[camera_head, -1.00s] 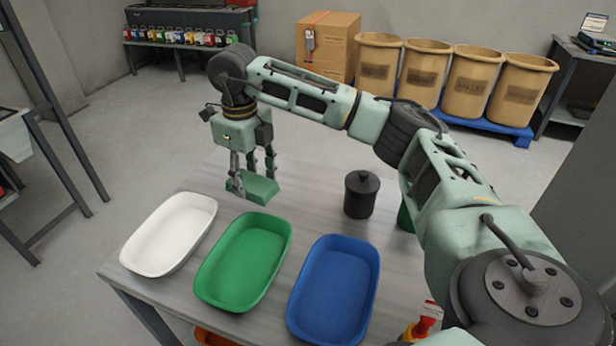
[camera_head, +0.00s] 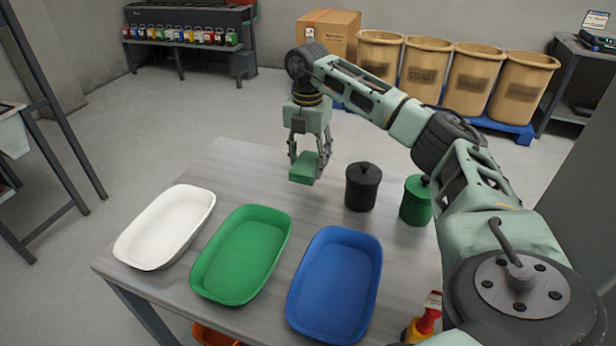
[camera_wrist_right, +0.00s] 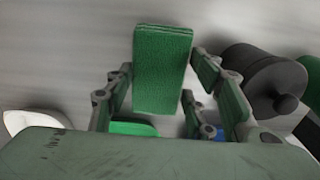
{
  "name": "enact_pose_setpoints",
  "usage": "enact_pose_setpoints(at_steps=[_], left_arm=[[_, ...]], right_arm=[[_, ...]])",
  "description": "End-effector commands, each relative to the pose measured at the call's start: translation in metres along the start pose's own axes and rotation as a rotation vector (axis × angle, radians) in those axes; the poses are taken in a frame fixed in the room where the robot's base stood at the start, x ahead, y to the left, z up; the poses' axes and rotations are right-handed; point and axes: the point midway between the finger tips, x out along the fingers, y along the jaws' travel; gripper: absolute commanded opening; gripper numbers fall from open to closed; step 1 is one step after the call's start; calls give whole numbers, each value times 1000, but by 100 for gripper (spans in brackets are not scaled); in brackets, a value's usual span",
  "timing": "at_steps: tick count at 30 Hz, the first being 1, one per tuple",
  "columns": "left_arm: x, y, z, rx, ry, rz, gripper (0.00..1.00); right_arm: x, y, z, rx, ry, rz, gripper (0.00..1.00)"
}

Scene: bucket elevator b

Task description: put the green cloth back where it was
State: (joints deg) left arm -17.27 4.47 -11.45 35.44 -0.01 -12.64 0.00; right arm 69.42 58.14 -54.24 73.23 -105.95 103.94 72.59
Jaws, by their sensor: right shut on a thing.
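The green cloth (camera_head: 304,168) is a folded block held above the table. My right gripper (camera_head: 309,163) is shut on it, behind the trays and left of the black jar. In the right wrist view the cloth (camera_wrist_right: 162,70) stands between the two fingers of my right gripper (camera_wrist_right: 160,85). A green tray (camera_head: 241,254) lies on the table between a white tray (camera_head: 165,227) and a blue tray (camera_head: 335,284); all three look empty. My left gripper is not in view.
A black lidded jar (camera_head: 362,187) and a green lidded jar (camera_head: 415,200) stand right of the cloth. A red and yellow bottle (camera_head: 425,322) is near the front edge. Tan bins (camera_head: 424,68) stand beyond.

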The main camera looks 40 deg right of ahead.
Motion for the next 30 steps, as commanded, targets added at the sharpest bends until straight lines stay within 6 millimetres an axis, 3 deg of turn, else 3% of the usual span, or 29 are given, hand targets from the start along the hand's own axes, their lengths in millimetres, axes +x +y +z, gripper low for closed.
enact_pose_setpoints(at_steps=[15,26,27,30], left_arm=[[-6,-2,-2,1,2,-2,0],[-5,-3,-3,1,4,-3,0],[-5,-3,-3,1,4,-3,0],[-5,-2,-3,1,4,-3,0]], right_arm=[[59,0,0,-2,1,-1,28],[64,0,0,-3,0,1,28],[64,0,0,-3,0,1,51],[64,0,0,-3,0,1,60]])
